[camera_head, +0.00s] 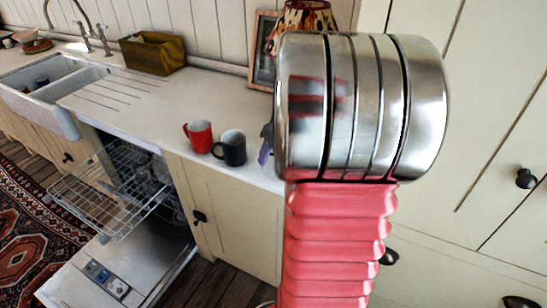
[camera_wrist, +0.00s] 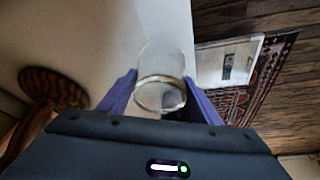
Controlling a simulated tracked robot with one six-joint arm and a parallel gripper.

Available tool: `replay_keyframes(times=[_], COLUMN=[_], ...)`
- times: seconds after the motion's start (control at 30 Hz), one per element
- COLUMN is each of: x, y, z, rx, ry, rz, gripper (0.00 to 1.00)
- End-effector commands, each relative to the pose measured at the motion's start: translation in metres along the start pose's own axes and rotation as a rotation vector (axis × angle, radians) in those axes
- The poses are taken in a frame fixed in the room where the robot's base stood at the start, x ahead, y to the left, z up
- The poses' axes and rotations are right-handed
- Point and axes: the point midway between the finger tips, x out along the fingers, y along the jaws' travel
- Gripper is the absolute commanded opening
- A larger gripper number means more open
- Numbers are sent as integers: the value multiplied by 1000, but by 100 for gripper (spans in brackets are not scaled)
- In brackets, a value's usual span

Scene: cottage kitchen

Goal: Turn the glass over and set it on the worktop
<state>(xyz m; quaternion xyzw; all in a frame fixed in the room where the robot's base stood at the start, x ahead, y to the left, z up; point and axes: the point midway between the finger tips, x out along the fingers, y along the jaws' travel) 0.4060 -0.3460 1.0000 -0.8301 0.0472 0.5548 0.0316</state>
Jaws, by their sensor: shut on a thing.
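In the wrist view, a clear glass (camera_wrist: 160,65) is between the two purple fingers of my gripper (camera_wrist: 161,84), which are shut on its sides. One round end of the glass, with a bright ring, faces the wrist camera. I cannot tell whether that end is its rim or its base. The pale worktop (camera_wrist: 95,35) shows behind it, close to the front edge; the height above it is unclear. In the head view, the worktop (camera_head: 125,95) runs along the wall. My arm hides the glass there, and only a bit of a purple finger shows.
A red mug (camera_head: 198,136) and a dark mug (camera_head: 231,149) stand on the worktop left of my arm. A patterned lamp (camera_head: 303,16) and picture frame (camera_head: 263,50) are behind. The open dishwasher (camera_head: 115,270) with its rack (camera_head: 110,190) is below. A basket (camera_head: 152,53) stands farther left.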

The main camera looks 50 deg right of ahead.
Motion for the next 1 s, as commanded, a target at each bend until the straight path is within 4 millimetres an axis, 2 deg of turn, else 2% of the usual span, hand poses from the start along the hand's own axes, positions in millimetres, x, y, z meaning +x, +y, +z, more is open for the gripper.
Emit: replay_keyframes(times=[0.17,0.53,0.57,0.8,1.0], x=[18,20,21,21,20], y=[0,0,0,-1,-1], z=[7,8,8,8,8], rx=[0,0,0,0,-1], ry=[0,0,-1,-1,0], rz=[0,0,-1,-1,-1], gripper=[28,28,59,76,77])
